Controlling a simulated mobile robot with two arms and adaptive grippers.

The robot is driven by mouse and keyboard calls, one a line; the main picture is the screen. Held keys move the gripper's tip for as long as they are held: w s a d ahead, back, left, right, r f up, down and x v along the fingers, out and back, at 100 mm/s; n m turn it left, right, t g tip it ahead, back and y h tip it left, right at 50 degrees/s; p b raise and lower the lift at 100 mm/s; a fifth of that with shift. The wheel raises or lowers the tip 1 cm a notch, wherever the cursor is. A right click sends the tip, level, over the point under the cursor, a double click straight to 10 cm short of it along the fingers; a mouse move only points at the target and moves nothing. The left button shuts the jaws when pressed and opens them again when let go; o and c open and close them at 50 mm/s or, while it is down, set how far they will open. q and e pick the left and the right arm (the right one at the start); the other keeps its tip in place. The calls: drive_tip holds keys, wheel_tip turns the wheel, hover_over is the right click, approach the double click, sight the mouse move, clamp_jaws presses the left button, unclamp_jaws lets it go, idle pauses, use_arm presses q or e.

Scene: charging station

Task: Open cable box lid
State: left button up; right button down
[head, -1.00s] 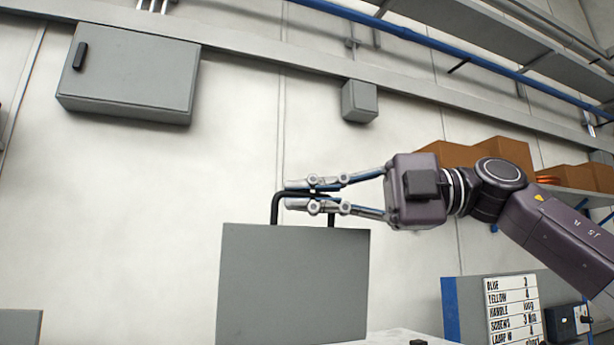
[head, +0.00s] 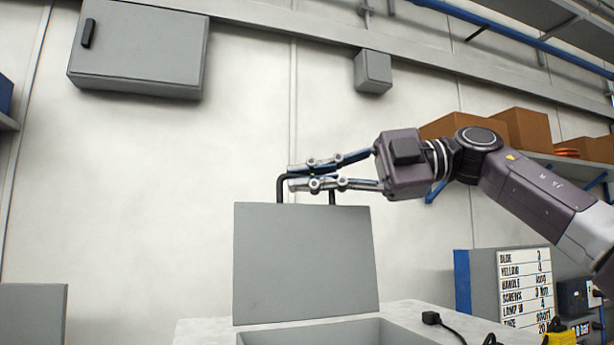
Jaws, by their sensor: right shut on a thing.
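The grey cable box lid (head: 305,262) stands nearly upright in the head view, above the open grey box (head: 335,334), whose top rim shows at the bottom edge. A black handle (head: 281,187) rises from the lid's top edge. My right gripper (head: 292,178) is shut on the handle, with its fingers above and below the bar. The lower part of the box is out of the picture. My left gripper is not in view.
The box sits on a pale table (head: 415,312). A black cable plug (head: 432,318) and a yellow item (head: 560,335) lie to its right. A label board (head: 524,283) stands behind them. A grey wall cabinet (head: 140,48) hangs at upper left.

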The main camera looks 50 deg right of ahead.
drive_tip(key=c, duration=2.1)
unclamp_jaws()
drive_tip(key=shift+f, duration=0.1)
drive_tip(key=v, duration=1.2)
drive_tip(key=shift+d, duration=0.1)
drive_tip(key=shift+w+f, duration=0.1)
